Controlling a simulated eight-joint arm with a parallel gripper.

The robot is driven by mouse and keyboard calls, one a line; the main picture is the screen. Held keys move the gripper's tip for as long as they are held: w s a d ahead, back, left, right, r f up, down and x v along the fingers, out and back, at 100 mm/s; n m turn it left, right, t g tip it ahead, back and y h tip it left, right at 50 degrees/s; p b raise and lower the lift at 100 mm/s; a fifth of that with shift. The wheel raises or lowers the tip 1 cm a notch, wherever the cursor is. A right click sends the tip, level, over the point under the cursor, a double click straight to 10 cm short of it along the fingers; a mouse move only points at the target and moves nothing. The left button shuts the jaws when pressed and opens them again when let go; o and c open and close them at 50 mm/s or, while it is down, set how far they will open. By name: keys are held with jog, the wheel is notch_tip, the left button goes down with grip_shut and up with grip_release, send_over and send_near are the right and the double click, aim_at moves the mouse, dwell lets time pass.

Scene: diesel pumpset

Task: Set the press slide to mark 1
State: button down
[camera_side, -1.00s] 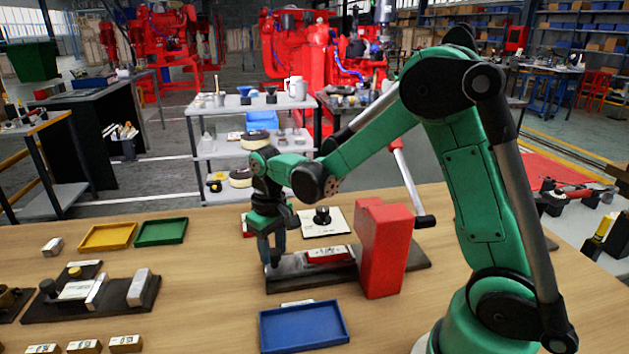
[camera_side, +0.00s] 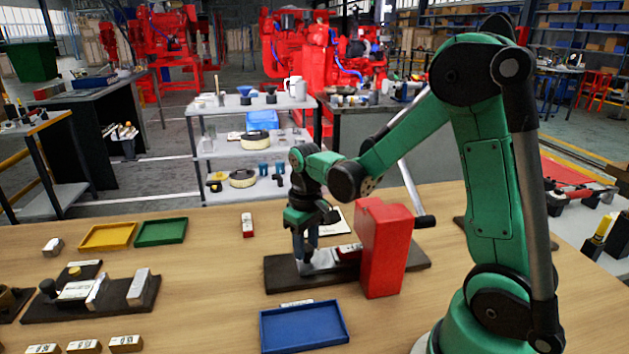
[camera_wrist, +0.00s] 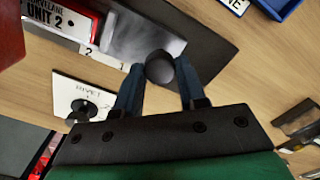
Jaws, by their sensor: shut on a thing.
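The press is a red body (camera_side: 385,250) with a hand lever (camera_side: 410,190) on a dark base plate (camera_side: 283,278). Its bright metal slide (camera_side: 320,263) lies on the base, left of the red body, and also shows in the wrist view (camera_wrist: 140,35). A red block with a white "UNIT 2" label (camera_wrist: 65,20) sits at the slide's press end. My gripper (camera_side: 304,256) points down at the slide's outer end. In the wrist view its blue fingers (camera_wrist: 160,85) are shut on the slide's dark round knob (camera_wrist: 160,68). A strip beside the slide shows marks 2 and 1 (camera_wrist: 105,58).
A blue tray (camera_side: 304,326) lies in front of the press. A white card with a black knobbed part (camera_wrist: 78,108) lies behind it. A red-and-white block (camera_side: 248,225), yellow tray (camera_side: 107,237) and green tray (camera_side: 161,232) lie left. Bench between is clear.

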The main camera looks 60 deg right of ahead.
jog(key=shift+c, duration=2.4)
grip_release()
jog(key=shift+r, duration=2.8)
jog(key=shift+s+a+r, duration=0.1)
jog(key=shift+a+r, duration=0.15)
jog(key=shift+a, duration=0.05)
jog(key=s+a+r+n+t, duration=0.1)
jog(key=s+a+r+t, duration=0.2)
jog(key=a+t, duration=0.4)
jog(key=shift+s+a, duration=0.4)
jog(key=shift+a, duration=0.05)
